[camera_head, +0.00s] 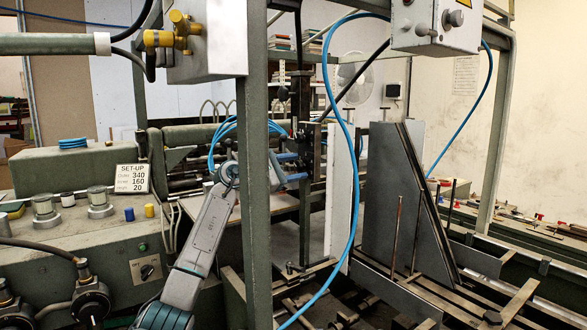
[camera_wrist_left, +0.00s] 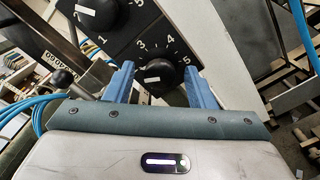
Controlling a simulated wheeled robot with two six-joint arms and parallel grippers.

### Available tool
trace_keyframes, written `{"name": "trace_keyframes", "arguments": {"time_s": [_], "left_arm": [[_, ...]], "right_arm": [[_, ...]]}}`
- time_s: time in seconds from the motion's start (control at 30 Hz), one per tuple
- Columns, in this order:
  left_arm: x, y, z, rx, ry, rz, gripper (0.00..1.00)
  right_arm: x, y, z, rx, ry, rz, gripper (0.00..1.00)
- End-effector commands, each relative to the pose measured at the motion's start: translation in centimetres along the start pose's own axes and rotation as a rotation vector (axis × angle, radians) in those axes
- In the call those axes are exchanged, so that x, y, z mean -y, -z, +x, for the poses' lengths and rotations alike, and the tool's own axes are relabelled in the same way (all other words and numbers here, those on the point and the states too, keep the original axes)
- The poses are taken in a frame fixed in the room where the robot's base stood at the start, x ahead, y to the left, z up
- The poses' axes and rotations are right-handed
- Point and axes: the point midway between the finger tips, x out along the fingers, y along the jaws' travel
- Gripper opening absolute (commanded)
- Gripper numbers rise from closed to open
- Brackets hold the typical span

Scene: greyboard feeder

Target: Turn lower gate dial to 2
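The lower gate dial (camera_wrist_left: 165,76) is a round black knob on a dark panel, seen in the left wrist view. Its white mark sits on its left side. The numerals 3, 4 and 5 show above and right of it; any numeral to its left is hidden behind a finger. My left gripper (camera_wrist_left: 159,70) is open, with one blue finger on each side of the knob. I cannot tell whether the fingers touch it. In the head view my left gripper (camera_head: 294,167) reaches the panel behind the green post; the dial is not clear there. My right gripper is out of view.
A second black dial (camera_wrist_left: 98,12) with a white mark sits above on the same panel. A green post (camera_head: 254,180) and a hanging blue hose (camera_head: 354,190) stand close to my left arm. A set-up card (camera_head: 132,178) reads 340, 160, 20.

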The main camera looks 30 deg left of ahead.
Motion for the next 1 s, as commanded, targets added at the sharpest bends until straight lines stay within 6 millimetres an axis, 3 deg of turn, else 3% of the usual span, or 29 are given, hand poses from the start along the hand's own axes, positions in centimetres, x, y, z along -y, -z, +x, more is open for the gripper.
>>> {"name": "trace_keyframes", "arguments": {"time_s": [0.37, 0.8, 1.0], "left_arm": [[0.1, 0.2, -0.7, -0.001, -0.001, 0.002, 0.50], [0.3, 0.3, -8.4, -0.003, 0.000, 0.005, 0.50], [0.1, 0.2, -10.3, -0.002, 0.001, 0.001, 0.50]], "right_arm": [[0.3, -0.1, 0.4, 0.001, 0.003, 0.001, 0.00], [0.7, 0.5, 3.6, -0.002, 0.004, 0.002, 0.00], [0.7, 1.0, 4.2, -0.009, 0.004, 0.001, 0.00]]}}
